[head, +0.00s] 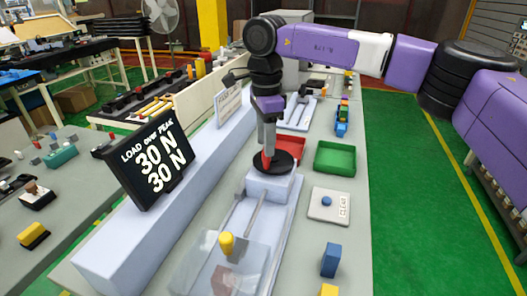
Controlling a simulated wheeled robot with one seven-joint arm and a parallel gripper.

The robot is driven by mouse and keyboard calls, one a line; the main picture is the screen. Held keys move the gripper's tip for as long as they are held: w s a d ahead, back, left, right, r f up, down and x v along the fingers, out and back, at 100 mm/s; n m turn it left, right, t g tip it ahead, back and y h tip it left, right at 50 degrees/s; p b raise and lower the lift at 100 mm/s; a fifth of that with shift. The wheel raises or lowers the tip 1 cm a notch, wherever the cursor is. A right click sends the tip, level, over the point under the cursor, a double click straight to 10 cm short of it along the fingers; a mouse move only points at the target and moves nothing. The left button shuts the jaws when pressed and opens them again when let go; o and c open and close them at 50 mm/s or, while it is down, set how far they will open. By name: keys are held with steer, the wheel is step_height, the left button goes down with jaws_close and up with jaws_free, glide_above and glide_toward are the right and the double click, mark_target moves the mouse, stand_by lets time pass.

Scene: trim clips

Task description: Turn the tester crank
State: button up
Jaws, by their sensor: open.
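The tester (275,187) is a pale block and rail unit on the bench, in the middle of the head view. On its far end sits a black round crank disc (281,172) with a red part (266,160) standing up on it. My gripper (267,148) points down at the red part, its fingers open. The fingers overlap the red part's top, and I cannot tell whether they touch it. A black display (152,162) beside the tester reads LOAD over PEAK, 30 N and 30 N. A yellow knob (226,243) stands at the near end by a clear cover (215,265).
Right of the tester are a green tray (335,159), a red tray (291,146), a pale pad with a blue button (328,204) and a blue block (330,261). A small sign (228,103) stands left of my gripper. Green floor lies open to the right.

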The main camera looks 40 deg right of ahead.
steer(key=shift+f, duration=2.1)
steer(key=shift+c, duration=0.4)
jaws_close()
